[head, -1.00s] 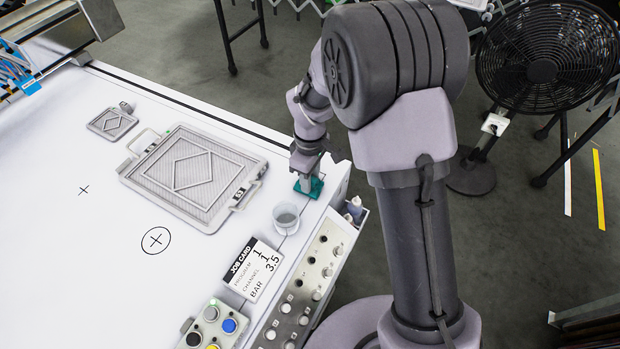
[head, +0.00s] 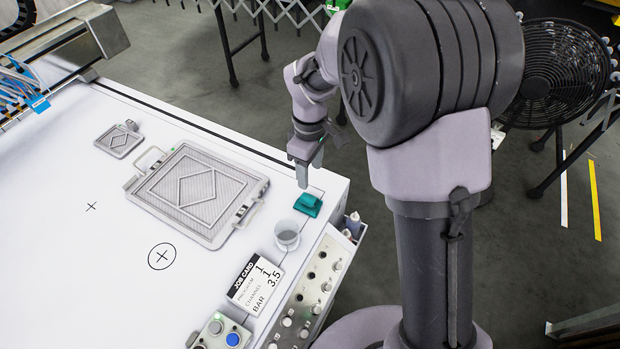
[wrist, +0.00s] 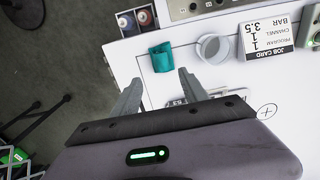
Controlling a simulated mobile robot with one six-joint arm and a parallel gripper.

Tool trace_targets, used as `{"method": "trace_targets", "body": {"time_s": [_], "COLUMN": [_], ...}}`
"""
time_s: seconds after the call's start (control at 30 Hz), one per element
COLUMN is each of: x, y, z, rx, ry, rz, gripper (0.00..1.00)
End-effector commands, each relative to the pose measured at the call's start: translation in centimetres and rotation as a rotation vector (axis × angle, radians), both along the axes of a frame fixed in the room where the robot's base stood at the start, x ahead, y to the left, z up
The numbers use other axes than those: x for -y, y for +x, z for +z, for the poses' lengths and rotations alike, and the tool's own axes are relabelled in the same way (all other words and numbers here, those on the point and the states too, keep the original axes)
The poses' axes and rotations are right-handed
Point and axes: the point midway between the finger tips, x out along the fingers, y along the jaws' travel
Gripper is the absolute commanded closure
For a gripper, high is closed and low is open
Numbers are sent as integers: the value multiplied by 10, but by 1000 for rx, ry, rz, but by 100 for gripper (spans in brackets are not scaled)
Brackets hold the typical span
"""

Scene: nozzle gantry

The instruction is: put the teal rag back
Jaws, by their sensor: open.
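The teal rag (head: 308,204) lies folded on the white table near its right edge, just beyond the clear cup. It also shows in the wrist view (wrist: 161,57), ahead of the fingers and apart from them. My gripper (head: 309,178) is above the table on the far side of the rag, raised clear of it. In the wrist view my gripper (wrist: 160,84) has its two fingers spread, with nothing between them.
A clear cup (head: 287,235) stands close to the rag. A framed mesh tray (head: 180,170) and a smaller one (head: 119,140) lie to the left. A job card (head: 255,285) and a control panel (head: 312,285) are in front. Small bottles (head: 352,222) sit at the table's side.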

Motion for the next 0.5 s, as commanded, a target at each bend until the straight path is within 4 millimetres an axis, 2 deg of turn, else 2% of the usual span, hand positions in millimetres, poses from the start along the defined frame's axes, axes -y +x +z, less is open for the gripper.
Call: {"method": "trace_targets", "body": {"time_s": [0.07, 0.17, 0.27, 0.3, 0.33, 0.4, 0.5], "x": [1, 9, 26, 33, 38, 46, 53], "y": [-1, -15, -52, -73, -89, -126, -173], "z": [10, 46, 105, 126, 140, 163, 179], "rx": [4, 48, 130, 163, 185, 231, 279], "ry": [2, 29, 99, 136, 166, 241, 349], "rz": [-12, -131, -394, -514, -605, -805, -1046], "gripper": [48, 48, 48, 48, 48, 48, 48]}}
